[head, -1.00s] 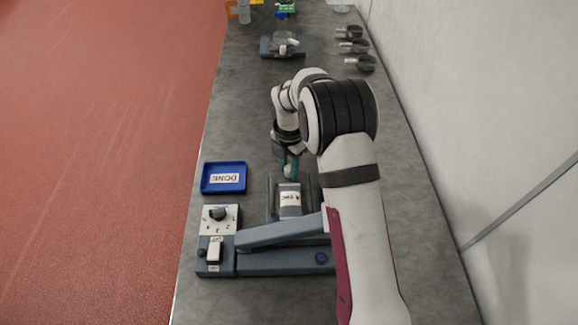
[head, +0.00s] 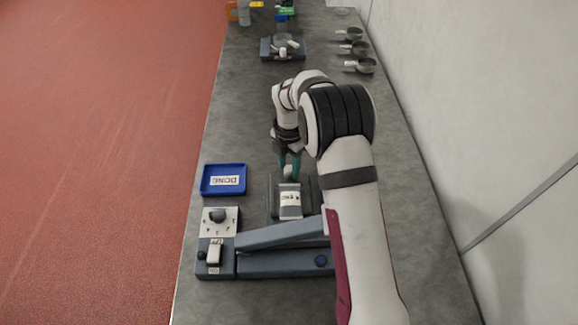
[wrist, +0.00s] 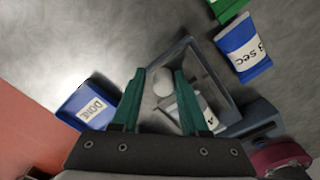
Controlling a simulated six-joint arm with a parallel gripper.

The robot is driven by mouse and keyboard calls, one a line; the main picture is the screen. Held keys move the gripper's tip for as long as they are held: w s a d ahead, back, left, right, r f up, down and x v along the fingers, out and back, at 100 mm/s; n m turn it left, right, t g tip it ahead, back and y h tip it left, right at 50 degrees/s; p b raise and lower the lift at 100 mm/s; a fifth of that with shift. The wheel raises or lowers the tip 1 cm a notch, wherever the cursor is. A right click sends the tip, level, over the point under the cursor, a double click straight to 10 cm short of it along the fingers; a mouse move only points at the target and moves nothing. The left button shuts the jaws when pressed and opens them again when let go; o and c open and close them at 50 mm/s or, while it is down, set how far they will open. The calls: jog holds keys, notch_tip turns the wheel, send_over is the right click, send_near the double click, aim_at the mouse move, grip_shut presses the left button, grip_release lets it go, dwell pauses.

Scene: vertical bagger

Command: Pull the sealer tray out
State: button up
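The sealer tray (head: 310,184) is a dark shallow frame behind the sealer's arm, with a grey labelled bag (head: 289,206) on it. The tray (wrist: 228,82) and part of the bag (wrist: 208,112) also show in the wrist view. My gripper (wrist: 160,75) is open, one teal finger on either side of the knob in that view. Contact cannot be told. In the head view my gripper (head: 290,168) is at the tray's far edge. My arm hides the tray's right side.
The blue DONE tray (head: 223,180) stands left of the sealer tray. The sealer (head: 285,263) has a dial panel (head: 219,221) at its left. A scale (head: 283,48) and several dark scoops (head: 360,66) stand farther back. The bench between is clear.

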notch_tip(320, 180, up, 16)
dwell(0.4)
jog(key=shift+s, duration=0.1)
notch_tip(320, 180, up, 3)
jog(key=m, duration=0.6)
send_over(297, 187)
jog(key=s+d+r+m+y, duration=0.1)
jog(key=s+d+r+m, duration=0.15)
jog(key=s+m, duration=0.95)
jog(key=s+f+m, duration=0.2)
jog(key=s+m, duration=0.5)
jog(key=s, duration=0.1)
jog(key=s+f+m, duration=0.2)
jog(key=s+m, duration=0.5)
jog(key=s, duration=0.2)
jog(key=shift+s+d+f+m+y, duration=0.15)
jog(key=shift+s+f+m+y, duration=0.15)
jog(key=shift+f+y, duration=0.1)
